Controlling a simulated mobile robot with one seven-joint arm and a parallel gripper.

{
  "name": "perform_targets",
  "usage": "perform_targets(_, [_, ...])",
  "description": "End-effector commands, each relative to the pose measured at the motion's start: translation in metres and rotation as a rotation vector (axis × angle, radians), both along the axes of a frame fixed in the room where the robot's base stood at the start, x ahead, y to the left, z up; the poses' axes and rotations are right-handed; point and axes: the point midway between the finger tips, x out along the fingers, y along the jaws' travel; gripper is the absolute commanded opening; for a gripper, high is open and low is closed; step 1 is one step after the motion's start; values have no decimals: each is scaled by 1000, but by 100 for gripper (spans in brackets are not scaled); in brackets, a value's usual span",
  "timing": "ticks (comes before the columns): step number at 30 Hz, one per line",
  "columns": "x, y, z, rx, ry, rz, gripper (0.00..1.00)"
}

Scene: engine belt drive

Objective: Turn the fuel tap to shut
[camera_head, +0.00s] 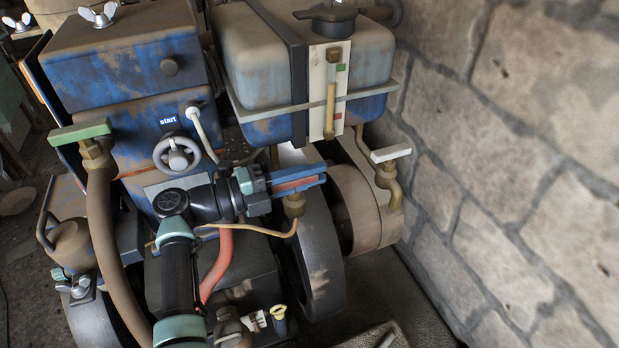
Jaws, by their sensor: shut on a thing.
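The fuel tap is a brass valve (294,205) below the fuel tank (265,50), with a thin copper pipe (262,232) running from it to the left. Its red lever (298,184) points sideways, roughly level, to the right. My gripper (300,180) reaches in from the left, with its blue fingers along both sides of the lever, and is shut on it. The fingers hide most of the lever and the top of the valve.
A green-handled tap (80,132) with a thick hose is at left, and a white-handled tap (390,153) is at right near the stone wall (520,180). A grey handwheel (177,154) is behind my wrist. A flywheel (318,240) stands below the tap.

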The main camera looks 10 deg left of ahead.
Motion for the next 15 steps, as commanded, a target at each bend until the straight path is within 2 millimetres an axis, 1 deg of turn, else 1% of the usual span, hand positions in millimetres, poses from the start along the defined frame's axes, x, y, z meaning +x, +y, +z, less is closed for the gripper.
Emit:
perform_targets(8, [0,-2,1,-3,-2,-6,0])
perform_targets(9, [0,-2,1,-3,-2,-6,24])
perform_targets(13, [0,-2,1,-2,-1,-5,47])
perform_targets(14, [0,-1,1,-2,-1,-4,50])
perform_targets(15, [0,-1,1,-2,-1,-4,50])
